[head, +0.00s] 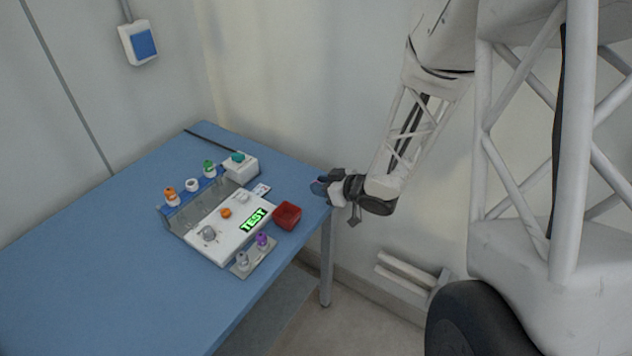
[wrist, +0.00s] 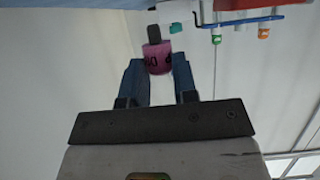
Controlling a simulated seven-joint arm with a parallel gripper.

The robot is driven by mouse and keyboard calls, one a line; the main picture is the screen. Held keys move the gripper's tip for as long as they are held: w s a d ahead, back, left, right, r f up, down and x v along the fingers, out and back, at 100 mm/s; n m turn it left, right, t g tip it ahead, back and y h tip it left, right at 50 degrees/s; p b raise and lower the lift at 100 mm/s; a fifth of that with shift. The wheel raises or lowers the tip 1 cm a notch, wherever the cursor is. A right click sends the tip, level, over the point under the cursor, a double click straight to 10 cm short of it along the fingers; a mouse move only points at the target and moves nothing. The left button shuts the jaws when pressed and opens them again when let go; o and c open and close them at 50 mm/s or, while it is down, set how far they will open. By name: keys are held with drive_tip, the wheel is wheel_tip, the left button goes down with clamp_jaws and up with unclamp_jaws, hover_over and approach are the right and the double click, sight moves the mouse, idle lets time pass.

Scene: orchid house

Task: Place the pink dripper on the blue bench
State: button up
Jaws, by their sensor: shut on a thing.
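The pink dripper (wrist: 158,60) has dark markings and a dark grey tip. In the wrist view it is between the two blue fingers of my gripper (wrist: 157,67), which is shut on it. In the head view my gripper (head: 323,187) is at the right edge of the blue bench (head: 100,230), near its far right corner. The dripper is mostly hidden by the fingers there. I cannot tell whether it touches the bench.
A white device with a green TEST display (head: 254,220) stands on the bench, with a red bowl (head: 287,215) beside it. The bench's left part is clear.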

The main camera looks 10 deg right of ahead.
drive_tip(key=w, duration=0.5)
drive_tip(key=shift+w+a+f, duration=0.1)
drive_tip(key=shift+w+f, duration=0.15)
drive_tip(key=shift+w, duration=0.15)
drive_tip(key=shift+f, duration=0.1)
drive_tip(key=shift+f, duration=1.7)
drive_tip(key=shift+f, duration=0.1)
drive_tip(key=o, duration=0.9)
